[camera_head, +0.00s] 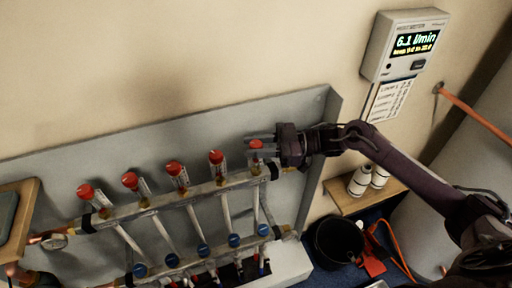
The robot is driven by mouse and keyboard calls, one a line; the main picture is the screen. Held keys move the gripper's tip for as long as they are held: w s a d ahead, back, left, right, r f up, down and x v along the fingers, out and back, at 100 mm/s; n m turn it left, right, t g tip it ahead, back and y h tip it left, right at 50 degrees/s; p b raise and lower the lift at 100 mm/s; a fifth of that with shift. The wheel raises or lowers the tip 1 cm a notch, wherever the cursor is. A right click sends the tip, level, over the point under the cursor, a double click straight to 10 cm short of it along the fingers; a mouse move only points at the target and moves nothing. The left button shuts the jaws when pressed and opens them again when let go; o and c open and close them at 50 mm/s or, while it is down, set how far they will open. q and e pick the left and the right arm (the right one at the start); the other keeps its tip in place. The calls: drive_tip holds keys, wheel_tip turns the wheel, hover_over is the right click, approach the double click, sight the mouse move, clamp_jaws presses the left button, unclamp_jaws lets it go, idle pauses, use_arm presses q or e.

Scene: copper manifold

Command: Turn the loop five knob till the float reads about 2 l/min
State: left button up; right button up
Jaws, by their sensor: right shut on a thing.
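The manifold (160,207) has a row of red knobs on small clear float tubes. The rightmost red knob (256,144), which I take as loop five, sits between the fingers of my right gripper (258,142). My right gripper is shut on this knob, its arm coming in from the right. The float tube (256,158) below the knob shows, but its float is too small to read. A wall display (415,41) at the upper right reads 6.1 l/min. My left gripper is not in view.
Other red knobs (216,157) stand left of the gripped one. Blue caps (235,240) line the lower pipe. White rolls (360,181) rest on a wooden shelf (343,202), a black bucket (338,242) below. An orange pipe (474,116) leaves the wall at right.

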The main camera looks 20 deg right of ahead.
drive_tip(key=o, duration=0.9)
drive_tip(key=shift+o, duration=0.2)
drive_tip(key=shift+d, duration=0.1)
drive_tip(key=shift+d+f, duration=0.1)
drive_tip(key=shift+d, duration=0.2)
drive_tip(key=b+v, duration=0.2)
drive_tip(key=v, duration=0.5)
drive_tip(key=shift+b, duration=0.3)
drive_tip(key=shift+s, duration=0.1)
